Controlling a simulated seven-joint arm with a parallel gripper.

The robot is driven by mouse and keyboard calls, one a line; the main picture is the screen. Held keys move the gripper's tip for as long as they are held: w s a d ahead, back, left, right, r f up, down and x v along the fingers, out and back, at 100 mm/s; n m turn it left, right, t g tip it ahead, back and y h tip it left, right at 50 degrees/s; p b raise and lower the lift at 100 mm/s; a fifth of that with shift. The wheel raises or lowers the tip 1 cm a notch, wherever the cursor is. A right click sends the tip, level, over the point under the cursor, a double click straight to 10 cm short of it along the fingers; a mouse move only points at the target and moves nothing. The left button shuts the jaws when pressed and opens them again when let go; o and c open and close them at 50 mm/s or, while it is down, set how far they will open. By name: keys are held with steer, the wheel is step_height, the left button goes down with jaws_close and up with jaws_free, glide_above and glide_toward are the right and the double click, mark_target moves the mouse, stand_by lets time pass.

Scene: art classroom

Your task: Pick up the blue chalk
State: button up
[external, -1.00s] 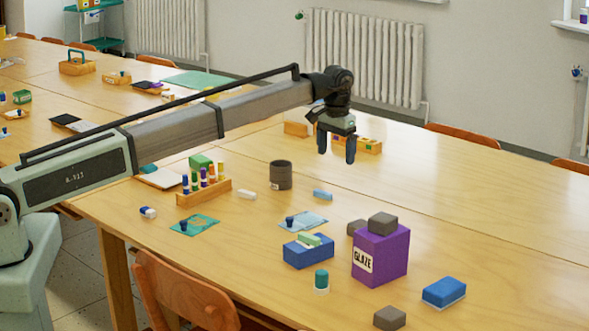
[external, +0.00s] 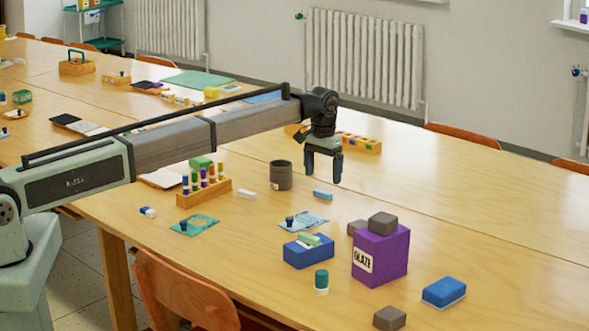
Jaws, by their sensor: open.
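The blue chalk (external: 322,194) is a small light-blue stick lying on the wooden table, right of the dark grey cup and behind the light-blue sheet. My gripper (external: 323,179) is open and empty, fingers pointing down. In the picture its fingertips show just above the chalk; the exact height gap and depth cannot be told from this one view. Nothing hides the chalk.
A light-blue sheet (external: 310,221), a blue box (external: 308,252) and a purple glaze box (external: 381,255) lie nearer the camera. The table (external: 480,215) is clear to the right.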

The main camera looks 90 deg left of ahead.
mark_target(322, 192)
steer(key=shift+s+d+f, duration=0.1)
steer(key=shift+f, duration=2.55)
steer(key=c, duration=1.1)
steer(key=shift+r, duration=0.1)
